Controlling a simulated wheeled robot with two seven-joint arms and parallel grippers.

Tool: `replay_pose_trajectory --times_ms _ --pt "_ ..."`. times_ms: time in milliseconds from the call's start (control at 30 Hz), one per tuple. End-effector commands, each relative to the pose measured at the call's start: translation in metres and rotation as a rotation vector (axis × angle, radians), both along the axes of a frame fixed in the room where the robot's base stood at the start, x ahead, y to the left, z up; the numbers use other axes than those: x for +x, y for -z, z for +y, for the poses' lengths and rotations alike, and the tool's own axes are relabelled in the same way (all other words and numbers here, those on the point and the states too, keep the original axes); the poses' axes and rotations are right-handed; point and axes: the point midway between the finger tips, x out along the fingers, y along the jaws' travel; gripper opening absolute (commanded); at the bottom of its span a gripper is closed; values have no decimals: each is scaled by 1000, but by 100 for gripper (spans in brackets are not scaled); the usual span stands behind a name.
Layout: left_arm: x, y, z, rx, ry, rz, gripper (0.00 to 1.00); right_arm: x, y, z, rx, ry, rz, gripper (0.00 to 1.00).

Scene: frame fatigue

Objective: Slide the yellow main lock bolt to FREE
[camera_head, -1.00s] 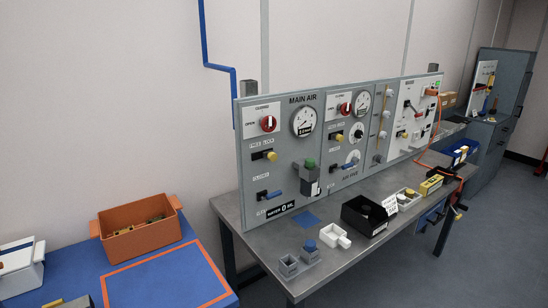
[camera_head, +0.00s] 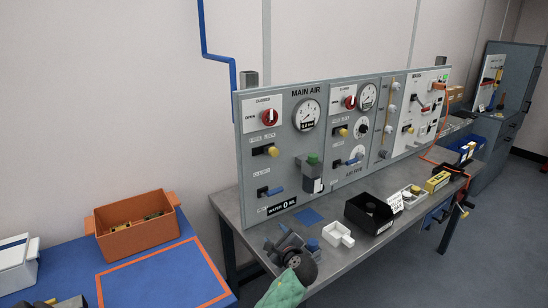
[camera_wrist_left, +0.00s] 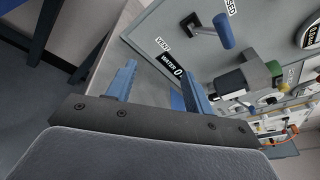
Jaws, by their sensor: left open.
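The yellow main lock bolt (camera_head: 272,152) sits on the MAIN AIR panel (camera_head: 243,185), below the red valve knob. I cannot make out the bolt for sure in that view. My right gripper is not in view.
A blue lever (camera_head: 270,191) and a grey block with green top (camera_head: 312,170) stick out of the panel below the bolt. An orange crate (camera_head: 135,237) is on the blue table.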

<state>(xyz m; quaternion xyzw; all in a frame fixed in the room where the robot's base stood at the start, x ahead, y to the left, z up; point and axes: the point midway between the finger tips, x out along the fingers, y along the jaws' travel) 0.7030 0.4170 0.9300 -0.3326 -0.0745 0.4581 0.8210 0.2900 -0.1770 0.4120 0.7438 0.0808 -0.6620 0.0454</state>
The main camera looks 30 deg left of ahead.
Motion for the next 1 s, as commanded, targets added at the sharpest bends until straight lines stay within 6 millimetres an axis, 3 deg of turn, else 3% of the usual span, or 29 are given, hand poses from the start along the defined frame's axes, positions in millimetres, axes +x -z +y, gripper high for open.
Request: replay_pose_trajectory --times_ms 33,200,400,500,800,1000 --pt "18 -20 8 97 -4 30 52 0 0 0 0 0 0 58" --pt "65 -85 28 438 -50 183 52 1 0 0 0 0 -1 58" --pt "105 -154 42 757 -150 369 52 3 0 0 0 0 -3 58" --pt "116 -175 46 851 -191 437 52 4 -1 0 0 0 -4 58" --pt "128 -196 55 922 -224 491 52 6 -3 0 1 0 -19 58" --pt "138 -208 76 921 -225 491 52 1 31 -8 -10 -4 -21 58"
